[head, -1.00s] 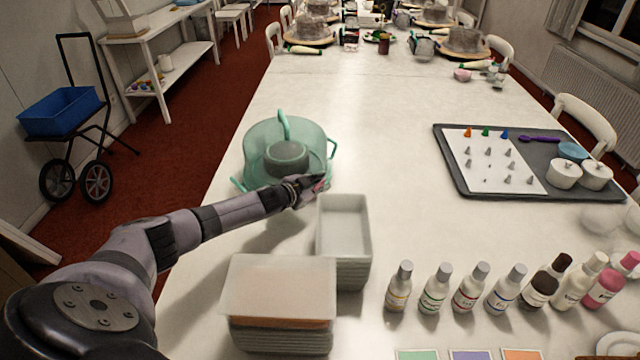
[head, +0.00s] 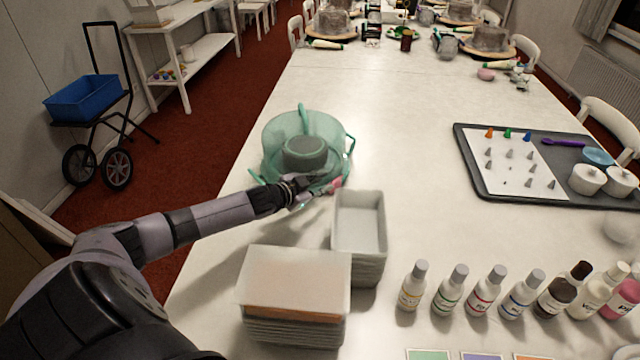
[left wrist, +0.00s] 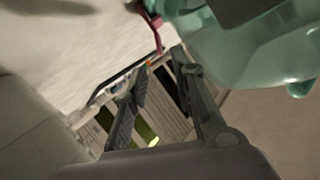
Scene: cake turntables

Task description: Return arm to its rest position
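My left arm comes in from the left in the head view, and its gripper (head: 337,183) is over the table at the front right of a translucent green bowl-like container (head: 275,165) with a grey round part inside. In the left wrist view the two dark fingers of this gripper (left wrist: 168,75) stand apart with nothing held between them. The green container (left wrist: 265,60) fills the upper right there, close to the fingers. A small pink piece (left wrist: 156,30) shows beyond the fingertips; I cannot tell what it is. My right arm and gripper are not in view.
White rectangular tubs (head: 360,220) and a wider stack with a lid (head: 295,285) stand close in front of the gripper. Several bottles (head: 412,285) stand front right. A grey tray (head: 485,180) with piping tips lies right. The table's middle (head: 410,120) is clear.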

